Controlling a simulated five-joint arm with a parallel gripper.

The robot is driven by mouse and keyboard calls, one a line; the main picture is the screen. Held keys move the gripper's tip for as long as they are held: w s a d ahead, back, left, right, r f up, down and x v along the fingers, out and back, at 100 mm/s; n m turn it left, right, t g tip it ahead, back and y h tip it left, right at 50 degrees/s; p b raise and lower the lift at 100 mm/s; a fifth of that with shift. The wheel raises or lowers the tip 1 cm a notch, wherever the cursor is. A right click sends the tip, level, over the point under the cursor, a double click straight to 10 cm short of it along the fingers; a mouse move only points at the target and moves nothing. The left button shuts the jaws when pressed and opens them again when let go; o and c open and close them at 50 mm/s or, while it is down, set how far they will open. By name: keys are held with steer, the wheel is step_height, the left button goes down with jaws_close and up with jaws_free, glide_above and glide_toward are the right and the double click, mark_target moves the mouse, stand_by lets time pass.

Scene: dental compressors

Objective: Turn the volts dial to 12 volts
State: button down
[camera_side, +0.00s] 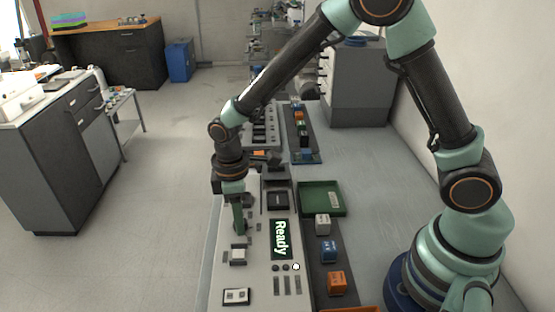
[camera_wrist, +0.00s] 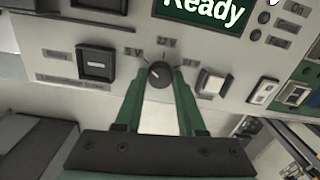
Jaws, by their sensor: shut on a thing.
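The volts dial (camera_wrist: 159,74) is a small round black knob on the pale grey panel (camera_wrist: 225,45). Small voltage labels are printed around its far side; the left one looks like 5 V, and the middle one sits almost straight above the knob. A small light mark shows on the knob, but which label it points to is too small to tell. My gripper (camera_wrist: 160,80) has its two green fingers closed on the sides of the dial. In the side view my gripper (camera_side: 239,230) points down onto the panel, and the dial is hidden there.
A green screen (camera_side: 281,239) reading "Ready" is beside my gripper. A black switch (camera_wrist: 96,64) and a white rocker switch (camera_wrist: 211,82) flank the dial. A green tray (camera_side: 320,198) and white, blue and orange blocks (camera_side: 329,251) lie right of the panel.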

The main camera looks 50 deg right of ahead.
steer(key=m, duration=0.6)
steer(key=shift+w+d+r, duration=0.1)
steer(key=shift+w+d, duration=0.05)
steer(key=shift+w, duration=0.05)
steer(key=m, duration=0.4)
steer(key=shift+m+t, duration=0.4)
steer(key=c, duration=0.5)
jaws_free()
steer(key=shift+s, duration=0.1)
